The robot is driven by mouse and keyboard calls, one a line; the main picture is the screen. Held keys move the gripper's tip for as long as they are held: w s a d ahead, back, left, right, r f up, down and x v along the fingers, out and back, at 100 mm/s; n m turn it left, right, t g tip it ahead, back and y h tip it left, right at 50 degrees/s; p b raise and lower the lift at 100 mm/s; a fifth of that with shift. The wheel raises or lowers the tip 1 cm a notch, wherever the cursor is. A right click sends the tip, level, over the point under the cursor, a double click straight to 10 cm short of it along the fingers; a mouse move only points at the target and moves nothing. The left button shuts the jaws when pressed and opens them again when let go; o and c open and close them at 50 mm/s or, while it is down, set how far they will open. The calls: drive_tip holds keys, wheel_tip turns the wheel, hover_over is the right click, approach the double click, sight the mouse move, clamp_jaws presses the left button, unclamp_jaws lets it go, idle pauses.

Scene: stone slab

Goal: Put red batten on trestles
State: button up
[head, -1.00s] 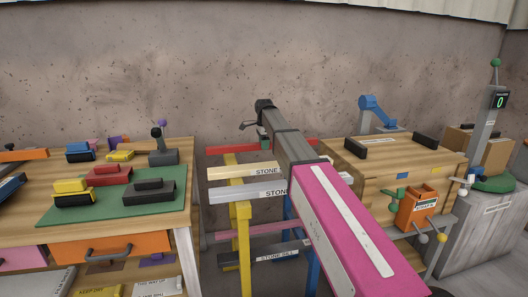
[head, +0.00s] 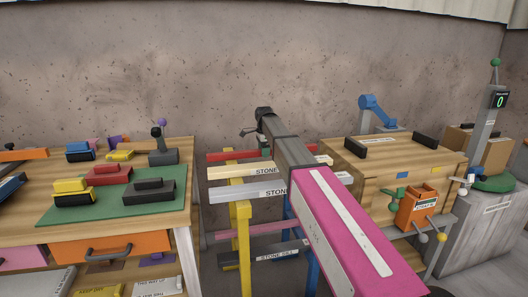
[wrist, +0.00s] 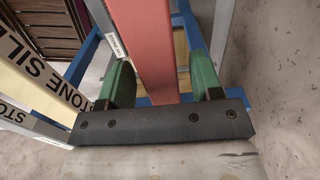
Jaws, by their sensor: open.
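The red batten (head: 230,156) lies level across the far end of the trestles, behind the pale beams in the head view. It appears to rest on the yellow trestle (head: 243,215) at its left; the blue trestle (head: 288,232) is mostly hidden by my arm. In the wrist view the red batten (wrist: 150,45) runs between the green fingers of my gripper (wrist: 160,62). The gripper is open, with a gap on each side of the batten. The blue trestle frame (wrist: 80,60) shows below it.
A cream beam (head: 232,173) and a grey beam (head: 232,194) marked as stone lie across the trestles in front. A dark beam (head: 262,256) sits lower. A workbench (head: 180,210) stands left, a wooden chest (head: 400,165) right, and the wall is close behind.

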wheel_tip(320, 180, up, 12)
drive_tip(key=shift+r, duration=0.15)
idle(0.4)
drive_tip(key=shift+s, duration=0.1)
